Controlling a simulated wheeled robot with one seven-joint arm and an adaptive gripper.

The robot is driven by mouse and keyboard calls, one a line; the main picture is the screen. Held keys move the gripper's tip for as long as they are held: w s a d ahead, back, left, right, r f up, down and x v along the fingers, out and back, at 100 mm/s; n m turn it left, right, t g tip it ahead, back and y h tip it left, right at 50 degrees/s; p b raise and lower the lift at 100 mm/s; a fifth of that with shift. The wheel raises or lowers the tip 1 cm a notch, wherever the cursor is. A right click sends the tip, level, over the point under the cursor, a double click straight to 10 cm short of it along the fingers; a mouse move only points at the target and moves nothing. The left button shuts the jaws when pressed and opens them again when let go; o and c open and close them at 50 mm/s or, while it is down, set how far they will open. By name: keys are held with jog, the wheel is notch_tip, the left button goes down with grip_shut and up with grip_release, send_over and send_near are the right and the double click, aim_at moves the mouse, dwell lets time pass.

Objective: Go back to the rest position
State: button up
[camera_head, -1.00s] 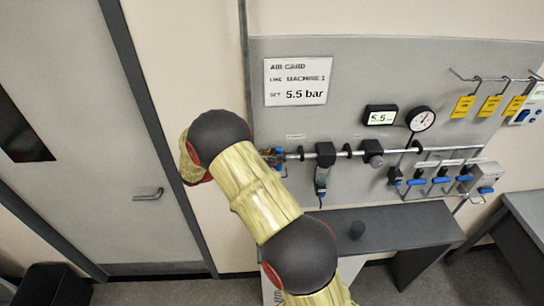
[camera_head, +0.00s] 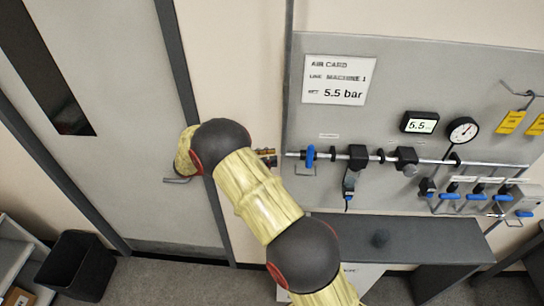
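My arm, with black joints and pale yellow links, rises from the bottom middle of the head view and leans up to the left. Its far end is in front of the door edge and the wall beside the panel. My gripper is not visible; it is out of sight behind the arm's last black joint. The arm's end overlaps the left end of the panel's pipe in the picture; I cannot tell how far apart they are.
The grey air panel (camera_head: 450,80) carries a card (camera_head: 335,80) reading 5.5 bar, a digital display (camera_head: 419,122), a gauge (camera_head: 463,130) and blue-handled valves (camera_head: 475,196). A dark bench (camera_head: 420,237) stands below. Left are a door (camera_head: 110,110) and a black bin (camera_head: 76,266).

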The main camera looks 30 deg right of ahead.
dwell(0.4)
jog(key=s+a+f+m+t+y, duration=0.1)
jog(key=s+f+y, duration=0.2)
jog(key=f, duration=0.2)
jog(key=s+a+f+m+y, duration=0.1)
jog(key=s+f+m+y, duration=0.15)
jog(key=f, duration=0.35)
jog(key=s+a+f+m+t+y+b, duration=0.1)
jog(key=s+a+m+t+y+b, duration=0.4)
jog(key=s+b, duration=0.5)
jog(key=s+a+f+m+t+y+b, duration=0.2)
jog(key=s+a+m+t+y+b, duration=0.3)
jog(key=s+b, duration=0.6)
jog(key=a+t+y+b, duration=0.1)
jog(key=b, duration=0.5)
jog(key=shift+s+a+f+t+b, duration=0.2)
jog(key=shift+a+t+b, duration=0.1)
jog(key=shift+a+t, duration=0.1)
jog(key=shift+d, duration=0.2)
